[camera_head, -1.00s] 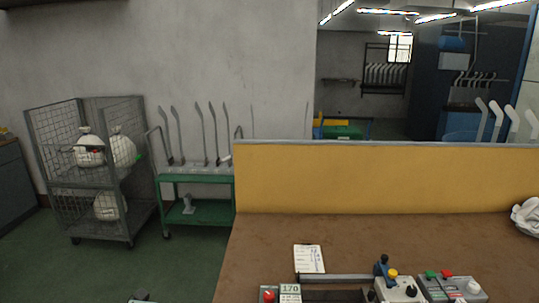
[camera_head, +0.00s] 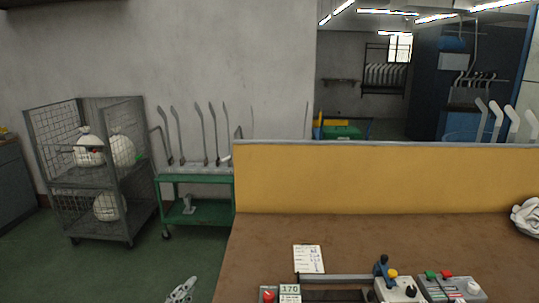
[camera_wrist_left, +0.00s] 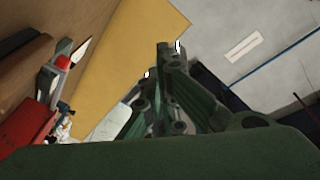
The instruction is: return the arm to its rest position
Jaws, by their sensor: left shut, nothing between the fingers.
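My left gripper (camera_head: 182,291) shows at the bottom edge of the head view, over the green floor and left of the brown table (camera_head: 270,240). Its fingers are together and hold nothing. In the left wrist view the gripper's dark fingers (camera_wrist_left: 160,90) stand in the middle, with nothing seen between them. The rest of the left arm is below the picture in the head view. My right gripper is not in view.
A yellow partition (camera_head: 390,178) stands along the table's back. A control box (camera_head: 398,290), a button panel (camera_head: 450,288) and a paper sheet (camera_head: 308,259) are on the table. A green cart (camera_head: 195,179) and a wire cage trolley (camera_head: 108,230) stand on the floor at left.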

